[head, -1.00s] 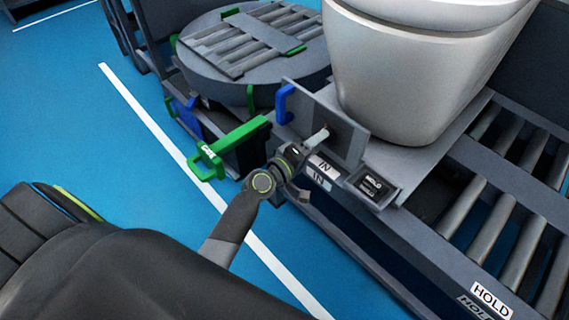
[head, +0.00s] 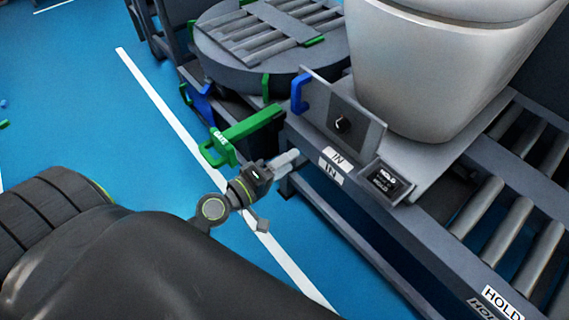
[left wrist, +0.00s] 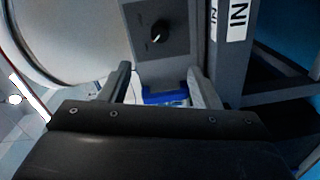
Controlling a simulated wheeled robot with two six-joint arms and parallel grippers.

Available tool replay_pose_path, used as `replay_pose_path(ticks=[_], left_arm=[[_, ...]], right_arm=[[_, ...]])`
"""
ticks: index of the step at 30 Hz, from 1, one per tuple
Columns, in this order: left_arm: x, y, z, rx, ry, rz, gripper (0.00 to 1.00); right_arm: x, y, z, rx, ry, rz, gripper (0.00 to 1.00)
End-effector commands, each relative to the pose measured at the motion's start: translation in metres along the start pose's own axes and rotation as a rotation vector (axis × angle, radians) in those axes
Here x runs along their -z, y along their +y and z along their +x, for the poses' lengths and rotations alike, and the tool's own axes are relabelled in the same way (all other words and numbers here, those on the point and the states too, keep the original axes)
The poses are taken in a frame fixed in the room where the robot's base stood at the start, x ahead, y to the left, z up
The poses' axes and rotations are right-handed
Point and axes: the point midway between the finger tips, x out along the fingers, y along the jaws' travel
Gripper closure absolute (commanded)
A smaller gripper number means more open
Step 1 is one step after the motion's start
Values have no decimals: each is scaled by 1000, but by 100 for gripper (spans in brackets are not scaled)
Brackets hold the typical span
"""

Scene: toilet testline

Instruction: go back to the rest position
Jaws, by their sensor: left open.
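My left gripper (head: 291,159) is in the head view, just in front of the conveyor frame by the IN labels. It is open and empty, and its two fingers (left wrist: 160,85) stand apart in the left wrist view. A grey panel with a black knob (head: 343,124) is up and to the right of the gripper, apart from it. The knob also shows beyond the fingers in the left wrist view (left wrist: 160,31). My right gripper is in neither view.
A white toilet (head: 435,65) stands on the conveyor behind the panel. A green handle (head: 240,132) and a blue handle (head: 299,92) stick out near my left gripper. A round turntable (head: 262,55) is behind. Blue floor (head: 95,120) is open at left.

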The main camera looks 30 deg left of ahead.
Motion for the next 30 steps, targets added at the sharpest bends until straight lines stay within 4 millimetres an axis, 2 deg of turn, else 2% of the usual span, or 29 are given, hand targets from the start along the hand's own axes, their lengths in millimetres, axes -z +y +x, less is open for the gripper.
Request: replay_pose_path(ticks=[13, 17, 20, 23, 27, 30], left_arm=[[-1, -1, 0, 6, -5, 7, 44], [-16, -14, -7, 64, -61, 84, 44], [-38, -38, -20, 169, -158, 207, 44], [-62, -72, -42, 317, -287, 350, 44], [-84, -119, -86, 544, -468, 523, 44], [-91, -146, -120, 701, -583, 610, 44]], right_arm=[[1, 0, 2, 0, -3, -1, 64], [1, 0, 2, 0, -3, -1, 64], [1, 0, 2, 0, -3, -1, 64], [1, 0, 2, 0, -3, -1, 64], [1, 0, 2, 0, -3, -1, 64], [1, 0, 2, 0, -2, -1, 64]])
